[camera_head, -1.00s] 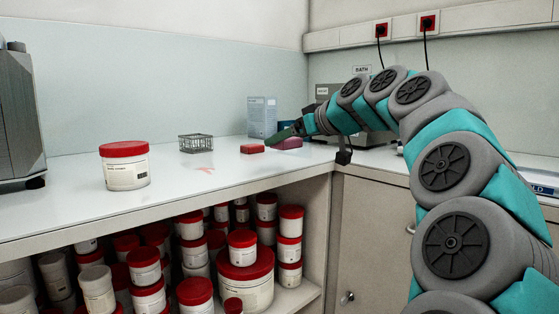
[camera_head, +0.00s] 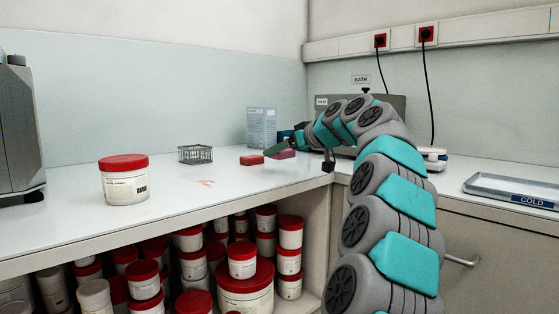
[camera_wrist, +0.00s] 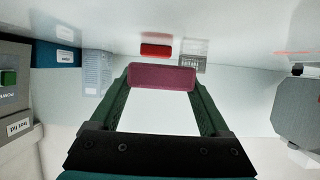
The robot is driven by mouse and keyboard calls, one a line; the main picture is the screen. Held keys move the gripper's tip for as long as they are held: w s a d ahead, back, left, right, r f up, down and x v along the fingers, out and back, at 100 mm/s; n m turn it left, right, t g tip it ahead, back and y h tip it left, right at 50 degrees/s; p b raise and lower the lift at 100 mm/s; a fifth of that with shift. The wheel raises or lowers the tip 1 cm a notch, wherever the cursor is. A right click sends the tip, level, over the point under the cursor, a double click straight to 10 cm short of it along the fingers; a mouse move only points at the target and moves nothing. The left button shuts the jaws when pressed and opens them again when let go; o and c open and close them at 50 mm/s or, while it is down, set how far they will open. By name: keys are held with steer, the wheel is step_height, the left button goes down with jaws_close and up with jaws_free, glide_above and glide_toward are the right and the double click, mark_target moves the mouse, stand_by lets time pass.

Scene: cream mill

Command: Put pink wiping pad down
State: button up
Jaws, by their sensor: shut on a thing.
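The pink wiping pad (camera_head: 285,154) is between the fingers of my gripper (camera_head: 273,150) over the back right part of the white counter (camera_head: 160,202). In the wrist view the pad (camera_wrist: 162,77) spans the gap between the two green fingertips, and my gripper (camera_wrist: 162,84) is shut on it. I cannot tell whether the pad touches the counter or hangs just above it. A red block (camera_head: 251,160) lies on the counter just left of the pad; it also shows in the wrist view (camera_wrist: 156,50).
A wire basket (camera_head: 195,155) and a red-lidded jar (camera_head: 124,181) stand to the left. A bluish box (camera_head: 262,127) stands behind the pad. A reddish smear (camera_head: 204,183) marks the counter. A tray labelled COLD (camera_head: 510,189) is at the right. Red-lidded jars fill the shelf below.

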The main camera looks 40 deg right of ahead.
mark_target(279, 170)
steer(key=shift+w+d+f, duration=0.1)
steer(key=shift+w+d, duration=0.3)
steer(key=shift+w, duration=0.3)
steer(key=shift+w+d, duration=0.35)
steer(key=shift+w, duration=0.3)
steer(key=shift+w+d+p, duration=0.1)
steer(key=shift+p, duration=0.2)
steer(key=shift+w+f, duration=0.1)
steer(key=shift+w+f, duration=0.1)
steer(key=shift+f, duration=1.65)
steer(key=shift+f, duration=0.15)
steer(key=o, duration=1.2)
steer(key=shift+c, duration=0.2)
